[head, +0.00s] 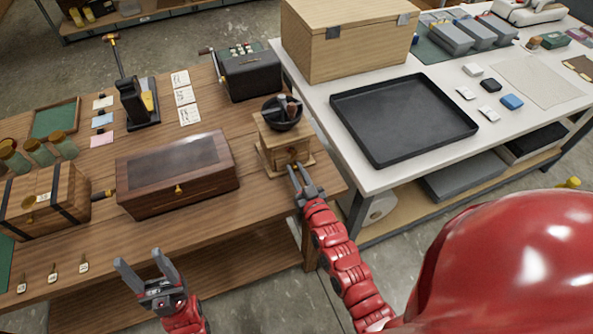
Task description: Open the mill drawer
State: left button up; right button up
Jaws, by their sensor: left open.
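The mill (272,142) is a small wooden box with a dark bowl (283,112) on top. It stands at the right end of the wooden table. Its drawer front faces my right gripper (298,168), whose fingertips are right at the mill's lower front. The fingers look close together, and they hide the drawer's knob. I cannot tell whether they hold it or whether the drawer is out at all. My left gripper (140,265) is open and empty, in front of the table's near edge, well left of the mill.
A dark wooden case (178,172) lies left of the mill, and a banded wooden chest (45,200) is farther left. A black machine (250,75) stands behind the mill. A white table (335,65) to the right holds a black tray (402,118) and a large wooden box (345,40).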

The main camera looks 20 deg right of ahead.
grip_shut()
dwell(0.7)
jog(key=shift+s, duration=0.1)
jog(key=shift+s+f, duration=0.1)
jog(key=shift+s, duration=0.2)
jog(key=s+b, duration=0.1)
jog(key=s, duration=0.4)
jog(key=shift+s+d, duration=0.1)
jog(key=shift+s, duration=0.4)
jog(key=shift+w, duration=0.1)
jog(key=o, duration=0.6)
grip_release()
jog(key=shift+o, duration=0.2)
